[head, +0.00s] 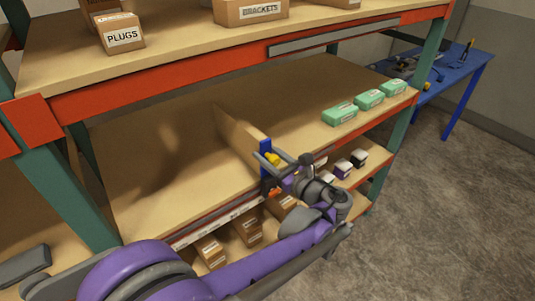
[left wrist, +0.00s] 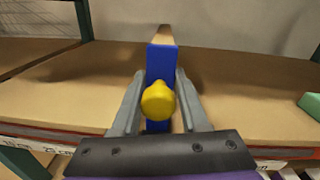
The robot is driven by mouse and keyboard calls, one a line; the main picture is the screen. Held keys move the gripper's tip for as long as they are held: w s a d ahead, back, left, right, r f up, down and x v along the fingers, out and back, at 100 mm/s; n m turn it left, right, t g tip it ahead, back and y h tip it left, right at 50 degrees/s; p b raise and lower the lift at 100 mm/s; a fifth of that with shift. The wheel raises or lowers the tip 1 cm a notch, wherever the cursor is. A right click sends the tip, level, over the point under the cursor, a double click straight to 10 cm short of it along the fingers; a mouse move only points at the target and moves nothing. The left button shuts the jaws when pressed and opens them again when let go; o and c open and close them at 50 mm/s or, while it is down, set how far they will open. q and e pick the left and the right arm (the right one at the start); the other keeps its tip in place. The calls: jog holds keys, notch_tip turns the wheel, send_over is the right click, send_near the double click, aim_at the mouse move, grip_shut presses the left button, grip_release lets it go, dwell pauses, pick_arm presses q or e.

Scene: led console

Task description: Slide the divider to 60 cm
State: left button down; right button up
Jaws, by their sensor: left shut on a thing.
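The divider (head: 237,134) is a thin wooden board standing upright on the middle shelf, running from front to back. Its front end is a blue post (head: 265,148) with a yellow knob (head: 273,158). In the left wrist view the blue post (left wrist: 161,62) is upright, with the yellow knob (left wrist: 158,101) towards me. My left gripper (left wrist: 158,108) has one finger on each side of the knob and post and is shut on the divider's front end. It also shows at the shelf's front edge in the head view (head: 270,162). My right gripper is not in view.
Several green boxes (head: 370,99) stand on the same shelf to the right of the divider. The shelf (head: 160,170) left of it is bare. A teal upright (head: 66,190) stands at the left.

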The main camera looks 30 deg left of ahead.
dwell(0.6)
pick_arm(q)
jog(key=w+d, duration=0.4)
jog(key=w, duration=0.5)
jog(key=w+d, duration=0.3)
jog(key=w, duration=0.6)
jog(key=shift+w+d+p, duration=0.35)
jog(key=shift+d+p, duration=0.05)
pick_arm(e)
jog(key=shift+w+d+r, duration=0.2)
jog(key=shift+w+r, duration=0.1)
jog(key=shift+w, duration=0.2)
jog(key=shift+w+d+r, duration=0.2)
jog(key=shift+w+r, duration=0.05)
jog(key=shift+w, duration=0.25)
pick_arm(q)
jog(key=c, duration=0.5)
grip_release()
jog(key=shift+w, duration=0.1)
jog(key=b+v, duration=0.1)
jog(key=v, duration=0.9)
jog(key=shift+d, duration=0.4)
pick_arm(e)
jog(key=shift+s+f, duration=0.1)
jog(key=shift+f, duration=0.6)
